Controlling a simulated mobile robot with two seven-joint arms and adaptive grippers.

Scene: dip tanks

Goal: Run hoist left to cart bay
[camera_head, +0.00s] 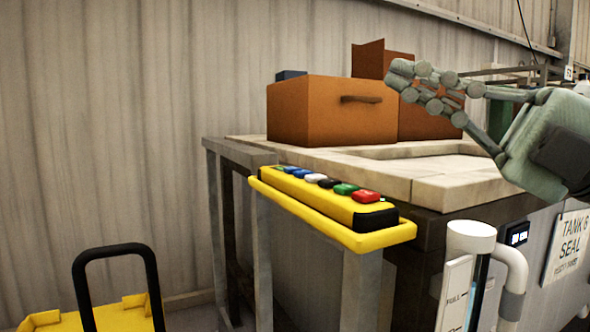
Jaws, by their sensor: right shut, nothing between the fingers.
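A yellow control pendant (328,203) lies in a yellow holder (385,238) at the near corner of the tank bench. Its top carries a row of several buttons, among them a red button (366,196), a green button (345,188), a black one, a white one and blue ones. My right gripper (395,74) is shut and empty, up and to the right of the pendant, in front of the brown boxes and apart from the buttons. A yellow cart (120,316) with a black handle (115,249) shows at the lower left. The hoist itself is not clearly visible. My left gripper is not in view.
Brown boxes (325,112) stand on the pale bench top (440,185). A white pipe (470,240) with a level gauge (455,295) rises at the front. A sign reading "TANK 6 SEAL" (567,247) hangs at right. Space above the pendant is clear.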

